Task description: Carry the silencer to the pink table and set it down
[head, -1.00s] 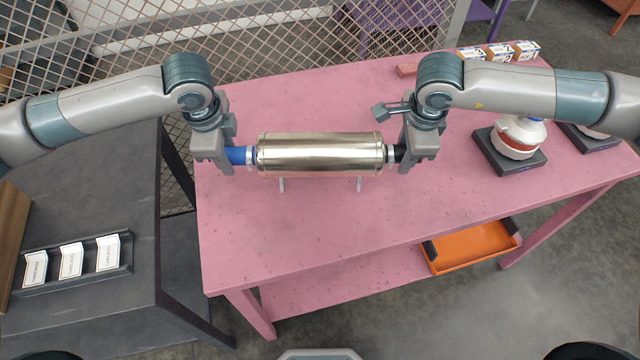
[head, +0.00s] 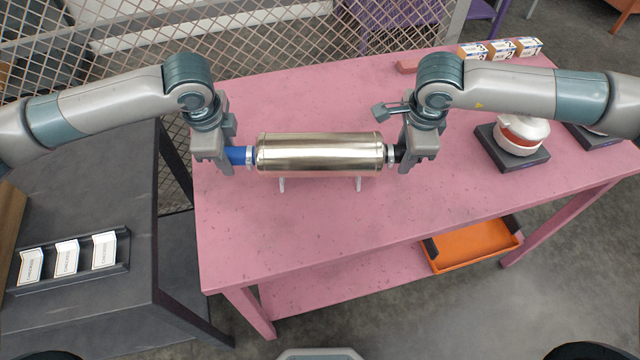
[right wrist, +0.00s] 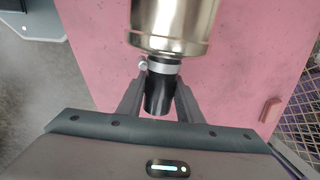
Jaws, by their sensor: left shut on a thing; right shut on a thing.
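The silencer (head: 320,153) is a shiny metal cylinder with a blue sleeve at its left end and a black one at its right end. It lies level over the pink table (head: 300,240), with two pale feet below it. Whether the feet touch the tabletop I cannot tell. My left gripper (head: 230,160) is shut on the blue end. My right gripper (head: 405,155) is shut on the black end. In the right wrist view the silencer (right wrist: 172,25) runs away from my right gripper (right wrist: 160,95), whose fingers stand either side of the black end.
A dark bench (head: 100,200) with a rack of white cards (head: 68,258) stands left. Red-and-white parts on dark bases (head: 512,160) and small boxes (head: 500,49) stand right on the pink table. An orange tray (head: 470,247) is on the lower shelf. A mesh fence (head: 290,50) stands behind.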

